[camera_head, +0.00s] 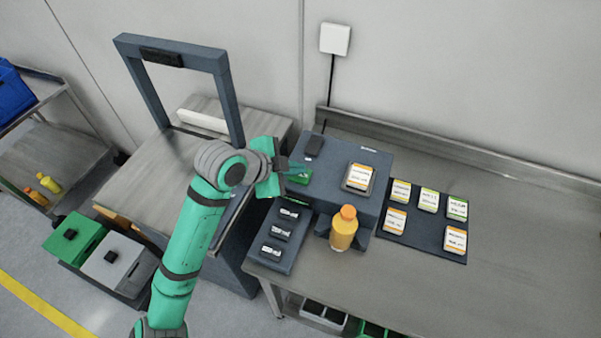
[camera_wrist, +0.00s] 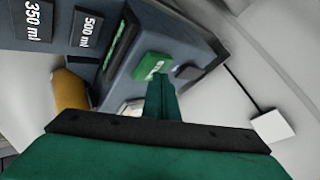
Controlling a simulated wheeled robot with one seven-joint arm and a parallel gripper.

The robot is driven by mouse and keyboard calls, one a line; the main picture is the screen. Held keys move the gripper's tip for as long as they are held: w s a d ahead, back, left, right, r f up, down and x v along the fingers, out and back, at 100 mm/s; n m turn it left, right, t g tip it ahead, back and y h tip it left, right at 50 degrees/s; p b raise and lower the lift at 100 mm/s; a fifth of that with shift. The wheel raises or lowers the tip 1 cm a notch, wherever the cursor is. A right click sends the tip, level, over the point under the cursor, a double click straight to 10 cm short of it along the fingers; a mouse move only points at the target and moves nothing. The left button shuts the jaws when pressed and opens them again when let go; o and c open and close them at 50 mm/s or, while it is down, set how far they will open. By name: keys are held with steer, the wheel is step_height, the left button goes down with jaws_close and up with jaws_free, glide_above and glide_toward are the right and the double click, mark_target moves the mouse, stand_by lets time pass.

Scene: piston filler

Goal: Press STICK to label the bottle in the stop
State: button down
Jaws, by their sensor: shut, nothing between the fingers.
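The yellow bottle with an orange cap (camera_head: 343,230) stands upright in the stop at the front of the blue-grey machine (camera_head: 335,180). In the wrist view a part of the bottle (camera_wrist: 70,90) shows at the left. The green button (camera_head: 299,177) sits on the machine's top at its left; it also shows in the wrist view (camera_wrist: 150,67), its lettering too small to read surely. My gripper (camera_head: 296,166) is shut and empty, its tips close over the green button. In the wrist view the shut fingers (camera_wrist: 160,85) point at the button's edge; I cannot tell whether they touch it.
A dark switch (camera_head: 314,146) sits behind the button. A label cartridge (camera_head: 359,177) sits on the machine's right top. More label cartridges (camera_head: 428,200) lie on a dark mat to the right. Volume keys (camera_head: 280,232) stand at the front left. The right bench (camera_head: 530,250) is clear.

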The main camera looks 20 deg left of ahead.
mark_target(297, 177)
steer(key=shift+f, duration=0.25)
steer(key=shift+r, duration=0.15)
stand_by(0.4)
steer(key=shift+r, duration=0.75)
steer(key=shift+r, duration=2.5)
